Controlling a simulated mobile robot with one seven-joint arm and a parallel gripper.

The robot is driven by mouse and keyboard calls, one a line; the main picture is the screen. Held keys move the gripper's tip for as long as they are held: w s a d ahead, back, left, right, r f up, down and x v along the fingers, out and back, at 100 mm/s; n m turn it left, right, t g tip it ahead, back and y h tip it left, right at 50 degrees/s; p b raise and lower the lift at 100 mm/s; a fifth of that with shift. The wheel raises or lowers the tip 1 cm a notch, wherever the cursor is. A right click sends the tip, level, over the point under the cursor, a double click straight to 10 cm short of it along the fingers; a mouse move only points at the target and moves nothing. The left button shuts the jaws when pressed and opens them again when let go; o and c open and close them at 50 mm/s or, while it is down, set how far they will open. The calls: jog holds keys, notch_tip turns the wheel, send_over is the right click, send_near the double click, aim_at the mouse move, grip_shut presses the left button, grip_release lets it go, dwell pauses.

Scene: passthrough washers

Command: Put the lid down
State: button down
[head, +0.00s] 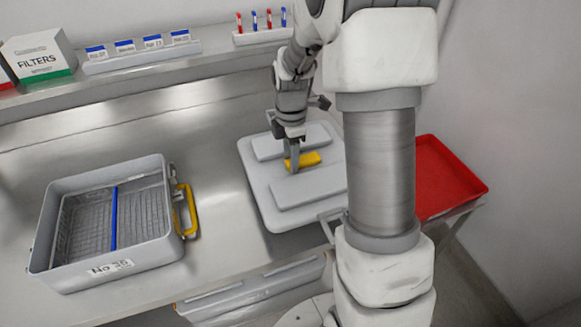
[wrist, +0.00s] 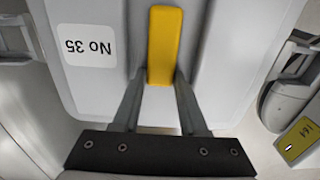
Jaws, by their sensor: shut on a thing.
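The lid (head: 262,192) is a light grey rounded panel with raised ribs and a yellow handle (head: 303,161) across its middle. In the wrist view the lid (wrist: 235,60) fills most of the frame, with a white label reading "No 35" upside down. My gripper (head: 292,166) is shut on the yellow handle, which also shows between the fingers in the wrist view (wrist: 165,45). The lid is over the right part of the steel counter (head: 205,150); I cannot tell whether it touches it. My arm column hides the lid's right side.
An open grey basket container (head: 150,255) with a blue divider and a yellow side handle (head: 190,208) stands on the counter at left. A red tray (head: 450,180) is at right beyond my column. A back shelf (head: 120,80) holds a filters box (head: 38,55) and pens (head: 268,20).

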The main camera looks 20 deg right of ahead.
jog(key=shift+f, duration=1.95)
jog(key=shift+f, duration=0.1)
jog(key=shift+f, duration=0.15)
jog(key=shift+c, duration=2.2)
grip_release()
jog(key=shift+r, duration=0.2)
